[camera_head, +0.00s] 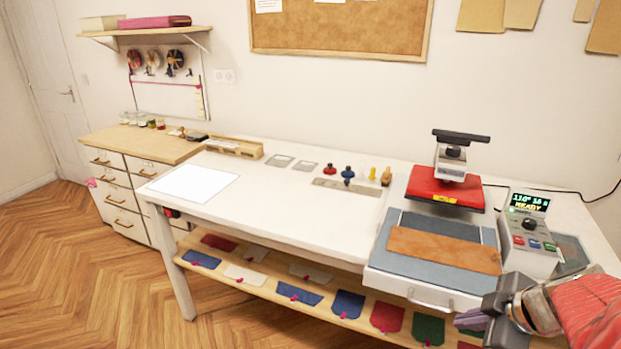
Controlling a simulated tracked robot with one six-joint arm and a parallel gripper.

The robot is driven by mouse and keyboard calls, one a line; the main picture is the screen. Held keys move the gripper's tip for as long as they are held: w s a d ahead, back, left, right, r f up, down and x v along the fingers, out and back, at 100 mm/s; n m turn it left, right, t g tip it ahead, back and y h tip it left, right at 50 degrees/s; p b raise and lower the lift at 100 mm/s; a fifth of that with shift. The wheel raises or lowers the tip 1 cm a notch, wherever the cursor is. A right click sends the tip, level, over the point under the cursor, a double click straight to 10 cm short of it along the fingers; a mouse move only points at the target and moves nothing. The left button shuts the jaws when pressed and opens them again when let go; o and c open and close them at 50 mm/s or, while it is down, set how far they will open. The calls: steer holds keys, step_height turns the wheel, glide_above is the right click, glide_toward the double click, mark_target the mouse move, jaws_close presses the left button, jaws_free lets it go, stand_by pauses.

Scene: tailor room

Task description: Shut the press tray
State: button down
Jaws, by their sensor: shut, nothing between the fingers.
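The press tray (400,279) stands out toward the front of the white table at the right. It has a pale frame, a blue-grey pad (385,259) and a light bar handle (430,302) on its front face. A brown leather piece (445,249) lies flat on the pad. The red press head (443,187) is behind the leather, with a dark lever on top. My gripper (490,306) is at the lower right, just right of the handle and apart from it. It is shut and empty.
A control box (529,240) with a lit "READY" display stands right of the tray. Several stamps stand left of the press, near a metal ruler (345,187). A shelf (262,298) below holds several coloured pockets. The table's left middle is mostly clear around a white sheet (194,183).

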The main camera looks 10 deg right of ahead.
mark_target(447, 312)
steer(key=shift+w+d+f, duration=0.3)
steer(key=shift+w+f, duration=0.8)
steer(key=shift+w, duration=0.1)
steer(key=shift+w+d+f, duration=0.3)
steer(key=shift+w+f, duration=0.85)
steer(key=shift+w, duration=0.05)
steer(key=shift+w+d+f, duration=0.3)
steer(key=shift+w+f, duration=0.8)
steer(key=shift+w, duration=0.1)
